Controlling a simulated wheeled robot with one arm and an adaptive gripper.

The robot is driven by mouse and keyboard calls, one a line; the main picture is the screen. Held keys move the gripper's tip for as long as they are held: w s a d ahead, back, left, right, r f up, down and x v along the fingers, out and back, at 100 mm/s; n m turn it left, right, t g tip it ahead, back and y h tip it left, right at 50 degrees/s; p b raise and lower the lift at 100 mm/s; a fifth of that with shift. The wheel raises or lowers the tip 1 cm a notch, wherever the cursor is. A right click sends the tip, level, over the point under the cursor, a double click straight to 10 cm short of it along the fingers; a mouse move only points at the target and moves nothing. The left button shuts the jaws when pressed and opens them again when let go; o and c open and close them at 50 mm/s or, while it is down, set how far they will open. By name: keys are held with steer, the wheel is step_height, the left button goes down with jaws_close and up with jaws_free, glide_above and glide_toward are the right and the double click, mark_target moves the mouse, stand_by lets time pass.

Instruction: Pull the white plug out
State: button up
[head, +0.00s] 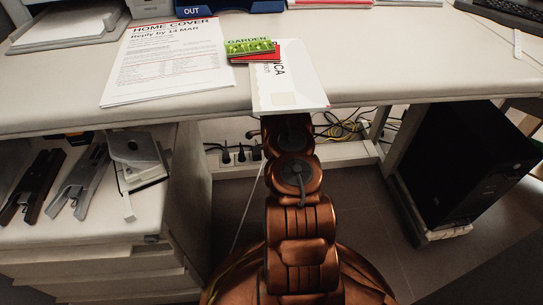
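A power strip with several black plugs (240,154) is under the desk, left of my arm. I cannot make out a white plug; part of the strip may be hidden behind my arm. A thin white cable (248,210) runs from beside my arm near the strip down to the floor. My copper-coloured arm reaches forward under the desk edge. My gripper is hidden there, so its distance from the plugs does not show.
The desk top (400,60) overhangs the strip. Papers (170,62) and a white envelope (290,90) lie on it. A drawer cabinet (90,230) with staplers stands left. A black computer tower (460,160) stands right. Tangled cables (350,128) lie behind my arm.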

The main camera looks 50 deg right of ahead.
jaws_close()
stand_by(0.4)
steer(key=shift+r, duration=0.1)
steer(key=shift+r+p, duration=1.3)
steer(key=shift+r, duration=1.65)
